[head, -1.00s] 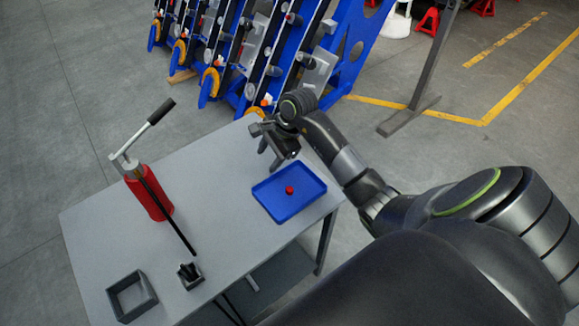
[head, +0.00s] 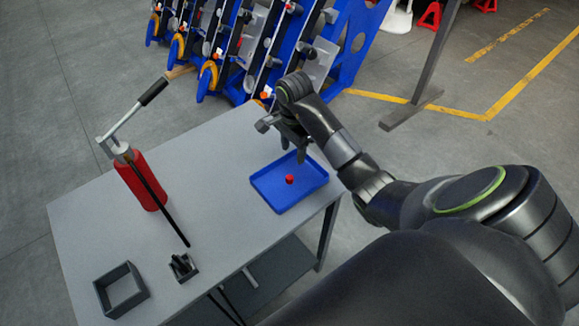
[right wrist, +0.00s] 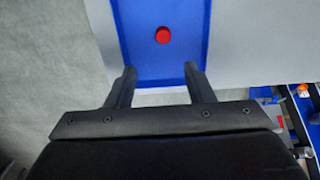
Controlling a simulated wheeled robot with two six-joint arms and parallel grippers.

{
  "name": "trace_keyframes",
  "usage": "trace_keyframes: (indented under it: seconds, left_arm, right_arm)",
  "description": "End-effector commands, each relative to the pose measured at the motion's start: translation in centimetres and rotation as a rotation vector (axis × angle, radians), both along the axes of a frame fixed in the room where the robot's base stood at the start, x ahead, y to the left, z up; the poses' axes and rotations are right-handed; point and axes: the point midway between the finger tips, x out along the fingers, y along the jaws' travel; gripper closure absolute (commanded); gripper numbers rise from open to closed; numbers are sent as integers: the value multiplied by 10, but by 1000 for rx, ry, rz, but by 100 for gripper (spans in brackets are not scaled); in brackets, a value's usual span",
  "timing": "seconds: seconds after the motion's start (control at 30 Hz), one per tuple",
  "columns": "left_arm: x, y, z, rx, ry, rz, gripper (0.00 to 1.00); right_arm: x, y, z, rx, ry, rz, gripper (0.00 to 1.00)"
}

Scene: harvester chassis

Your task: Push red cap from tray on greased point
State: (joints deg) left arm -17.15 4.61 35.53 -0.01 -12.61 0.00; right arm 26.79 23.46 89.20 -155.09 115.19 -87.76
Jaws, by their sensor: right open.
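The red cap (head: 289,179) lies in the blue tray (head: 274,200) at the right end of the grey table. My right gripper (head: 292,152) hangs above the far edge of the tray, apart from the cap. In the right wrist view the gripper (right wrist: 158,75) is open and empty, its two fingers spread over the tray's near part. The cap (right wrist: 162,36) shows ahead of the fingertips, roughly between them. No greased point can be made out for certain. My left gripper is not in view.
A red grease pump (head: 142,182) with a lever and black hose stands on the table's left part. A dark open square box (head: 121,290) and a small black holder (head: 183,267) lie near the front. The blue chassis (head: 335,45) stands behind the table.

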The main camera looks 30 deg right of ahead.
Motion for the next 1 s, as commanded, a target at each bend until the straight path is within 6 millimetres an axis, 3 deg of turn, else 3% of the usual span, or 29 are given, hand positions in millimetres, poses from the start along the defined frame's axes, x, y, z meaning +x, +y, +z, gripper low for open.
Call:
trace_keyframes:
  seconds: [0.03, 0.43, 0.83, 1.0]
  left_arm:
    - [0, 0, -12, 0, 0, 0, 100]
    - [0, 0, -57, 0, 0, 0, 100]
    - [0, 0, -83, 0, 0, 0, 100]
    - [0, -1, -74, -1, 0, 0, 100]
  right_arm:
    - [0, 0, -12, 0, 0, 0, 52]
    - [0, 1, -57, 1, -1, 0, 52]
    - [4, 3, -82, 2, 0, 0, 52]
    - [5, 5, -103, 3, 4, -1, 52]
